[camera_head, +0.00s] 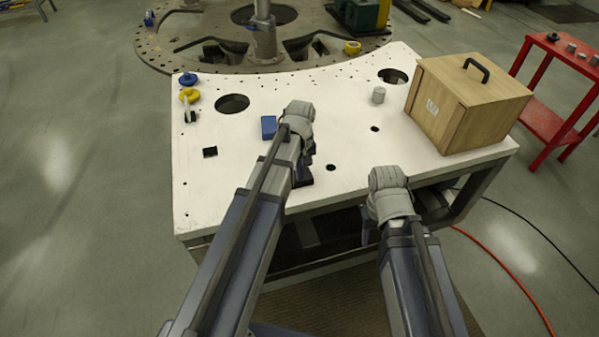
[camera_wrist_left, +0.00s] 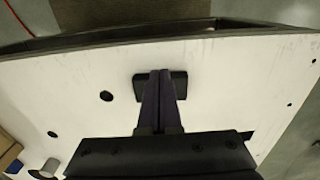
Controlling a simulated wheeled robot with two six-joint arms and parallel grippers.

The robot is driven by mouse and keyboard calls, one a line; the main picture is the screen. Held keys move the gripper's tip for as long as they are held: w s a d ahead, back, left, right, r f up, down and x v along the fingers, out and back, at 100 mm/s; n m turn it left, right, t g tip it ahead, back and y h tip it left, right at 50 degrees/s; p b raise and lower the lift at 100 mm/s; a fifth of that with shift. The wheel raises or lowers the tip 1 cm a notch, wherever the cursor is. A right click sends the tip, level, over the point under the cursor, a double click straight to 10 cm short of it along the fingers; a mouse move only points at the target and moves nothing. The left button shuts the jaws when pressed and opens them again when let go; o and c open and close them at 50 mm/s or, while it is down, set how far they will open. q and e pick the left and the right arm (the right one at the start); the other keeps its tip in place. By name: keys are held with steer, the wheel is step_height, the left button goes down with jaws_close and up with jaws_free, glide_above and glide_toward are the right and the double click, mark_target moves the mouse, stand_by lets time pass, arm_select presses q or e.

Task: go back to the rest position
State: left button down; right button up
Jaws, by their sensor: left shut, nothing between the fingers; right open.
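My left gripper (camera_head: 302,178) points down over the white plate (camera_head: 225,170) near its front edge. I cannot tell whether the tips touch the plate. My right gripper (camera_head: 370,228) is at the plate's front edge, to the right of the left one. It is open and mostly hidden behind its own wrist. No object is seen in it.
A blue block (camera_head: 268,127) lies close beside my left wrist. A grey cylinder (camera_head: 378,95) and a wooden box (camera_head: 470,100) with a black handle stand at the right. Blue (camera_head: 188,79) and yellow (camera_head: 189,95) knobs are at the left. A red table (camera_head: 562,95) stands beyond.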

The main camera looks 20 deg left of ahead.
arm_select(q)
steer(key=s+d+f+m+b, duration=0.4)
steer(key=s+d+m, duration=0.1)
steer(key=s+d, duration=0.1)
steer(key=s+d+f+m+y+b, duration=0.1)
steer(key=s+d+f+m+b, duration=0.4)
steer(key=s+d, duration=0.2)
steer(key=shift+s+f+m, duration=0.25)
steer(key=shift+s+m, duration=0.05)
steer(key=shift+s, duration=0.75)
